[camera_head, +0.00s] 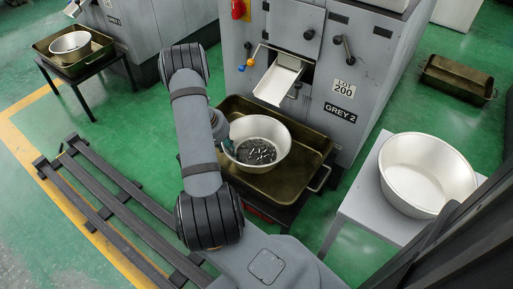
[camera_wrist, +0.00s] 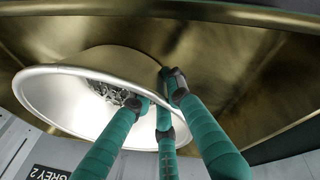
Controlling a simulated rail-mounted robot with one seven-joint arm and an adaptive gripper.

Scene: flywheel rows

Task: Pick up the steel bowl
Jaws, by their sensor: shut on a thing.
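A steel bowl (camera_head: 274,133) holding several small metal parts (camera_head: 256,152) stands in a brass-coloured tray (camera_head: 312,150), below the chute of the GREY 2 machine. My gripper (camera_head: 224,140) is at the bowl's left side, partly hidden by my arm. In the wrist view the bowl (camera_wrist: 58,98) shows tilted, and the green fingers of my gripper (camera_wrist: 158,97) are shut on its rim, one outside and others inside. I cannot tell whether the bowl touches the tray floor. A larger, empty steel bowl (camera_head: 428,172) stands on a light table (camera_head: 361,207) at the right.
The machine's chute (camera_head: 279,82) hangs just behind and above the bowl. The tray walls surround the bowl. Another tray with a bowl (camera_head: 70,43) stands at the far left. An empty tray (camera_head: 458,80) lies at the far right. A dark slatted rack (camera_head: 110,208) is at left.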

